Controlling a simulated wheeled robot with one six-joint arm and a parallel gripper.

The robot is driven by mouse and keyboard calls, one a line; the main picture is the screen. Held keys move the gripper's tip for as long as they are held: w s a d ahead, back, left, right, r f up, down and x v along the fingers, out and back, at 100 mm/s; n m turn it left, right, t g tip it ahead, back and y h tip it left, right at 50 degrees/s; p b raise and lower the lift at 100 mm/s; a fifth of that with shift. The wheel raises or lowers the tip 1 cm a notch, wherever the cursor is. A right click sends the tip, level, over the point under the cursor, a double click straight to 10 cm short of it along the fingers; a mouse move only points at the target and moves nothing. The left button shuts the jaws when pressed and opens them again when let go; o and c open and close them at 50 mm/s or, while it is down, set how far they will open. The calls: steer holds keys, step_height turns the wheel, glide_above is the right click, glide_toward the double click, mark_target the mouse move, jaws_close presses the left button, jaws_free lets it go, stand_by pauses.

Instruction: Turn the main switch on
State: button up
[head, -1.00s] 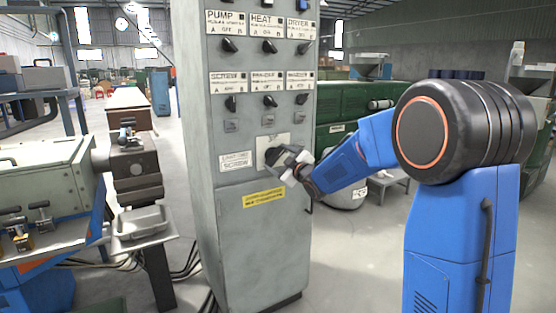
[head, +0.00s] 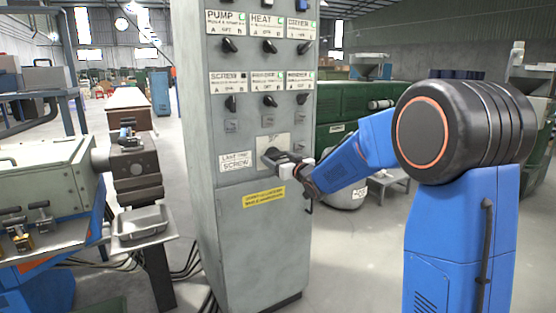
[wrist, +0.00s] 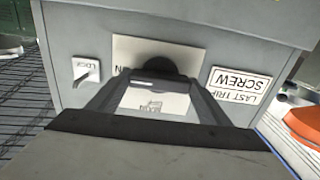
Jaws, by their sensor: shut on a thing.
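The main switch is a black rotary knob (head: 271,155) on a pale plate, low on the front of a tall grey control cabinet (head: 230,240).
Rows of smaller black selector knobs (head: 269,46) sit above, under labels such as PUMP and HEAT. A "LAST TRIP SCREW" label (head: 236,161) is left of the switch. A machine with a tray (head: 140,224) stands left.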

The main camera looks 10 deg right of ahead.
steer(key=shift+f, duration=0.15)
stand_by(0.3)
steer(key=o, duration=1.1)
steer(key=shift+c, duration=0.2)
steer(key=shift+s+d, duration=0.1)
steer(key=v, duration=1.7)
steer(key=shift+s, duration=0.1)
